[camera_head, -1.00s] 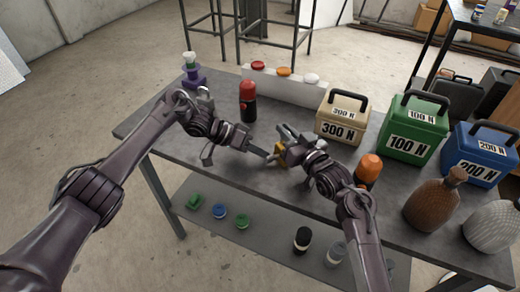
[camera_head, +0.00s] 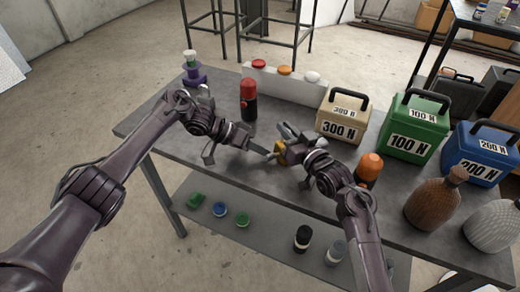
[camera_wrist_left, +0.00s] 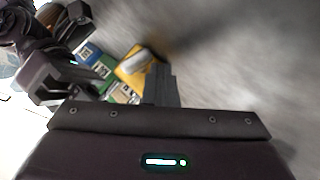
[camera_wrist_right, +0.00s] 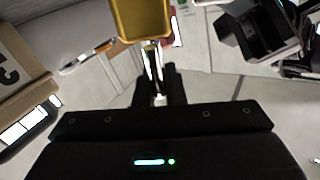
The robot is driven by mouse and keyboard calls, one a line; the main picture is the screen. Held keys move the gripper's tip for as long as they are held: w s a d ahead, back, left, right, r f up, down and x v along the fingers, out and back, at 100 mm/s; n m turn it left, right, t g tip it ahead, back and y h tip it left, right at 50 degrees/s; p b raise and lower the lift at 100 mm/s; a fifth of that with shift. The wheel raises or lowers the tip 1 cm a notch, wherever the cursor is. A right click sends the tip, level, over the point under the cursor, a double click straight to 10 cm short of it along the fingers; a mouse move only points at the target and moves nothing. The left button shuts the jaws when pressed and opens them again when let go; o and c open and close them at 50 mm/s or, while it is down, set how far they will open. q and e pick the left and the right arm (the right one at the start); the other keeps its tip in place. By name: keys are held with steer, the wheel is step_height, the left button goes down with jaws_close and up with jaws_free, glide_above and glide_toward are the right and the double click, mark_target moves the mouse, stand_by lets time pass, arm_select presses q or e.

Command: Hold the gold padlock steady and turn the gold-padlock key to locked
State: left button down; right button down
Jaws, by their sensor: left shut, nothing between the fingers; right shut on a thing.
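The gold padlock (camera_head: 282,154) is held above the table near its front edge. In the right wrist view its gold body (camera_wrist_right: 140,18) is at the top, and my right gripper (camera_wrist_right: 155,80) is shut on its shackle. My right gripper (camera_head: 290,143) comes from the right in the head view. My left gripper (camera_head: 267,154) is shut and empty, its tips close to the padlock's left side; I cannot tell if they touch. In the left wrist view the padlock (camera_wrist_left: 132,66) is partly behind the left fingers (camera_wrist_left: 160,82). I cannot make out the key or its angle.
A red-topped bottle (camera_head: 249,100) and the 300 N box (camera_head: 342,115) stand behind the grippers. An orange-topped bottle (camera_head: 369,168) is beside my right arm. A silver padlock (camera_head: 206,98) is behind my left wrist. Table surface in front of the grippers is clear.

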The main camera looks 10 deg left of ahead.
arm_select(q)
steer(key=shift+s+d+r, duration=0.25)
steer(key=shift+s+d, duration=0.2)
steer(key=shift+s, duration=0.1)
arm_select(e)
steer(key=shift+a, duration=0.1)
arm_select(q)
steer(key=shift+w+a+f, duration=0.1)
steer(key=shift+w+a, duration=0.6)
steer(key=shift+w, duration=0.15)
steer(key=shift+w+a, duration=0.65)
steer(key=shift+w, duration=0.2)
steer(key=a, duration=0.2)
steer(key=shift+w+a, duration=0.25)
steer(key=shift+a, duration=0.15)
steer(key=shift+a+f, duration=0.15)
steer(key=shift+a, duration=0.35)
steer(key=shift+w+a+r, duration=0.2)
steer(key=shift+a, duration=0.6)
steer(key=shift+w+a, duration=0.15)
steer(key=shift+a, duration=0.55)
steer(key=shift+a+f, duration=0.1)
steer(key=shift+a, duration=0.5)
steer(key=shift+w+a, duration=0.1)
steer(key=shift+a, duration=1)
